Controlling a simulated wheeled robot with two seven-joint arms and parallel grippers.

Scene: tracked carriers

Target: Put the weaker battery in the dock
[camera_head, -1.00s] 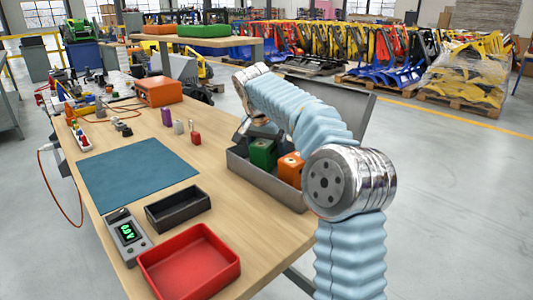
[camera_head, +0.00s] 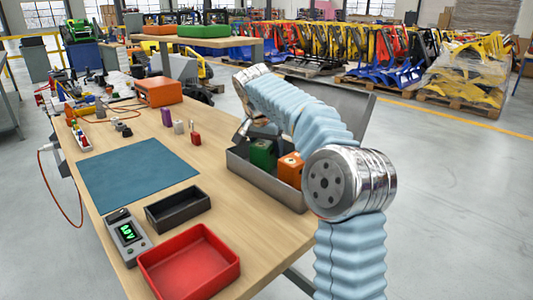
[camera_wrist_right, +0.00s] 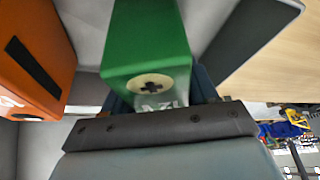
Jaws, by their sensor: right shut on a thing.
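A green battery (camera_head: 262,154) and an orange battery (camera_head: 290,168) are in the grey open-lidded case (camera_head: 236,161) on the table. My right gripper (camera_wrist_right: 165,98) is shut on the green battery, whose top with a plus-marked terminal (camera_wrist_right: 150,86) fills the middle of the right wrist view. The orange battery (camera_wrist_right: 32,70) stands beside it at the left of that view. In the head view my right arm hides part of the case and most of the gripper. A tester (camera_head: 127,236) with a lit green display lies at the table's front left; its digits are too small to read surely. My left gripper is not in view.
A black open tray (camera_head: 178,221) and a red tray (camera_head: 236,282) stand near the tester. A blue mat (camera_head: 138,176) lies flat and clear. The case lid (camera_head: 335,105) stands raised behind my arm.

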